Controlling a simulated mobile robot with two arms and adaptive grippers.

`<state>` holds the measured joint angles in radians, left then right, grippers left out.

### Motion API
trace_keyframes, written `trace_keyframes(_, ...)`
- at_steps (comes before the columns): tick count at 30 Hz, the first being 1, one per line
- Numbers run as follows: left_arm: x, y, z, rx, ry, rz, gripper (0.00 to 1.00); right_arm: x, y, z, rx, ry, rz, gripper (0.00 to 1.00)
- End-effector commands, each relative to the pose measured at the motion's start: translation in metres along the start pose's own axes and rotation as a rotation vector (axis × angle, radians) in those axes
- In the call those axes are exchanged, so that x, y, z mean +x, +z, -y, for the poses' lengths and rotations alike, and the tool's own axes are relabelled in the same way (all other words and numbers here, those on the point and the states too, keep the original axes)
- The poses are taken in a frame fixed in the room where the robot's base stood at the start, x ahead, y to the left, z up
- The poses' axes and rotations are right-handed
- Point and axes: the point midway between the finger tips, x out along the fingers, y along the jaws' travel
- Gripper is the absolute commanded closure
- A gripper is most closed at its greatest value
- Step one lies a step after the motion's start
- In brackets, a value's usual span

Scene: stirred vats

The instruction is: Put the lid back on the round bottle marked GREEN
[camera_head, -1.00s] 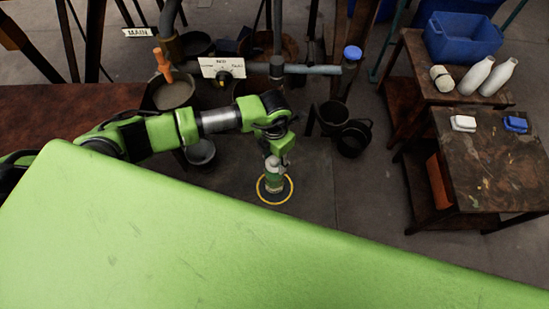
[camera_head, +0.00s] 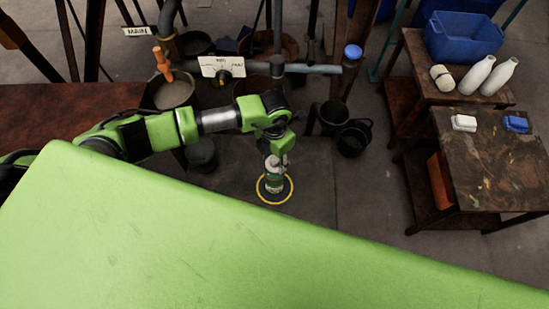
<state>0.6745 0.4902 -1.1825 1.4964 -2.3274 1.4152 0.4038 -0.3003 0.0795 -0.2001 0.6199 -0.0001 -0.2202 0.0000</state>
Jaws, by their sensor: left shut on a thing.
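My left gripper (camera_head: 275,161) points down near the middle of the view, at the end of the arm coming in from the left. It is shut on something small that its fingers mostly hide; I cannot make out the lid. My right gripper is not in view.
At right are a blue crate (camera_head: 463,38), white bottles (camera_head: 476,75) and a table (camera_head: 492,160) with a white and a blue block.

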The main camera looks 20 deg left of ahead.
Motion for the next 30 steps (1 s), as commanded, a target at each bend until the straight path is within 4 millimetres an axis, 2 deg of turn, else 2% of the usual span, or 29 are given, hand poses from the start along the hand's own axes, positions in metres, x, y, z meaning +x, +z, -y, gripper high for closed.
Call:
trace_keyframes(11,0.0002,0.0001,-0.0001,0.000,0.000,0.000,0.70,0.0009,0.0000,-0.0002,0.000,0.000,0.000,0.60)
trace_keyframes(12,0.0002,0.0002,-0.0001,0.000,0.000,0.000,0.54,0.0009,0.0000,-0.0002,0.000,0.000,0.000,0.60)
trace_keyframes(14,0.0002,0.0001,0.0000,0.000,0.000,0.000,0.39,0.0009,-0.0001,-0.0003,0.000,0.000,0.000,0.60)
trace_keyframes(21,0.0002,0.0002,0.0000,0.000,0.000,0.000,0.39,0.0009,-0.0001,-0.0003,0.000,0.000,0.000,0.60)
trace_keyframes(22,0.0003,0.0001,0.0000,0.000,0.000,0.000,0.37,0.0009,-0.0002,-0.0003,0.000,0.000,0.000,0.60)
trace_keyframes(24,0.0003,0.0001,0.0000,0.000,0.000,0.000,0.23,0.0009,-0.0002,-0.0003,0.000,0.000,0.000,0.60)
trace_keyframes(30,0.0003,0.0001,0.0000,0.000,0.000,0.000,0.23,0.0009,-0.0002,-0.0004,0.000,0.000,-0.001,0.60)
